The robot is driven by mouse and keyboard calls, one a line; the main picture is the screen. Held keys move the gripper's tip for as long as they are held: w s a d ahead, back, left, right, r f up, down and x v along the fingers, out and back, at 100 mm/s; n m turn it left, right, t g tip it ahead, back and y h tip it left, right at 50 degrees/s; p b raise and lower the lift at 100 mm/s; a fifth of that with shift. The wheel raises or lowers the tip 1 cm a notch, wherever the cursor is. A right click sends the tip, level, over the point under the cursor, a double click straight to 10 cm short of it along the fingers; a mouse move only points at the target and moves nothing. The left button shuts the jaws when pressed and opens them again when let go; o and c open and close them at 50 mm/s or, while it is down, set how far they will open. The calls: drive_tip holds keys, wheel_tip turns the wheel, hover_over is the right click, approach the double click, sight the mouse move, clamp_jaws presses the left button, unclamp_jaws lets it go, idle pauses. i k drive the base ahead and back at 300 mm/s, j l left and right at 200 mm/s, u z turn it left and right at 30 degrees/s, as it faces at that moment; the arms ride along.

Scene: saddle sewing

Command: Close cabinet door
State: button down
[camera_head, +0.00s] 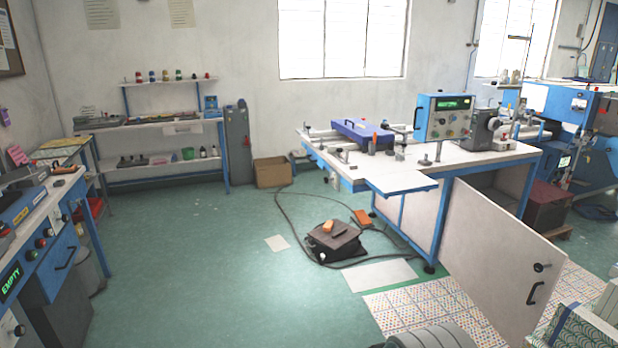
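The white cabinet door (492,252) stands open at the right, swung out toward me from the blue-framed work table (463,160). It has a black bar handle (535,293) and a round black knob (542,267) near its free edge. Behind the door, part of the cabinet opening (497,184) shows under the table top; most of the inside is hidden by the door. My gripper is not in view.
A black foot pedal box (333,243) with cables lies on the green floor, left of the table. Patterned sheets (425,306) lie on the floor around the door's base. Rolls or stacked goods (590,325) stand at the lower right. The floor at the middle left is clear.

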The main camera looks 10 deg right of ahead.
sight(489, 252)
drive_tip(key=i+z, duration=0.3)
drive_tip(key=z, duration=0.15)
drive_tip(key=i+z, duration=0.3)
drive_tip(key=z, duration=0.2)
drive_tip(key=i+j+z, duration=0.25)
drive_tip(key=z, duration=0.2)
drive_tip(key=i+j+z, duration=0.55)
drive_tip(key=i+j, duration=0.25)
drive_tip(key=i+j+z, duration=0.1)
drive_tip(key=i+j, duration=0.3)
drive_tip(key=j, duration=0.2)
drive_tip(key=i+z, duration=0.25)
drive_tip(key=i, duration=0.65)
